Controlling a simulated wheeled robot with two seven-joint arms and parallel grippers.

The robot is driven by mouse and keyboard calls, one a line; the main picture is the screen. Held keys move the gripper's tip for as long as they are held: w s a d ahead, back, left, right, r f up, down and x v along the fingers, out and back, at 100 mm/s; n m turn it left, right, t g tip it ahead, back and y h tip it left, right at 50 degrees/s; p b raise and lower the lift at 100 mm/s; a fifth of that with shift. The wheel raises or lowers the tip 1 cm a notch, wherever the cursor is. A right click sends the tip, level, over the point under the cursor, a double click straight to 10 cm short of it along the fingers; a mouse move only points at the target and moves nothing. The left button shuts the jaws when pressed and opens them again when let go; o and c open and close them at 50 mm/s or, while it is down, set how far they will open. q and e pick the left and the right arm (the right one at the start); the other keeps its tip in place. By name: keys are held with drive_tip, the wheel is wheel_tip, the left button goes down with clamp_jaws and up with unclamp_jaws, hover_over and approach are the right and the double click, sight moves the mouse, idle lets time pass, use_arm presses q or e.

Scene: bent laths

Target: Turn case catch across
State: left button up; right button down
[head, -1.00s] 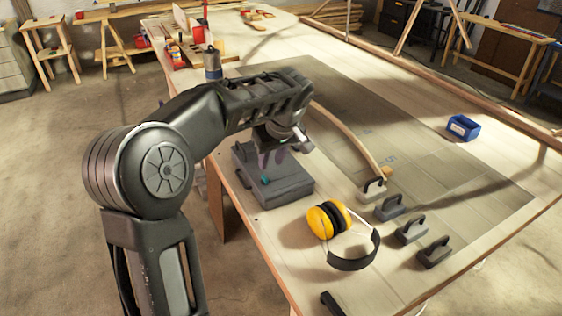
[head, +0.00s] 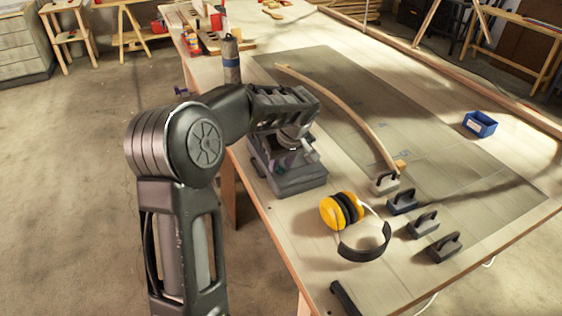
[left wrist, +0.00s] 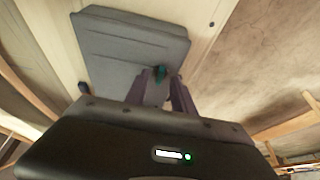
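A grey case (head: 300,187) lies on the table near its left edge. It also shows in the left wrist view (left wrist: 120,40). A small teal catch (left wrist: 160,73) is at the case's edge in that view. My left gripper (head: 285,165) is low over the case, its fingers partly hidden in the head view. In the left wrist view the purple fingertips (left wrist: 162,80) are on either side of the teal catch, very close to it. I cannot tell whether they press on it. A second dark catch (left wrist: 84,88) shows at the case's other end. My right gripper is not in view.
Yellow ear defenders (head: 342,211) lie close to the right of the case. Several dark clamping blocks (head: 423,223) and a bent lath (head: 345,115) are beyond them. A blue bin (head: 480,124) stands far right. A dark cylinder (head: 231,62) stands behind my left arm.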

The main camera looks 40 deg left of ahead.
use_arm(q)
drive_tip(key=shift+f, duration=0.2)
drive_tip(key=shift+c, duration=0.2)
clamp_jaws()
idle(0.4)
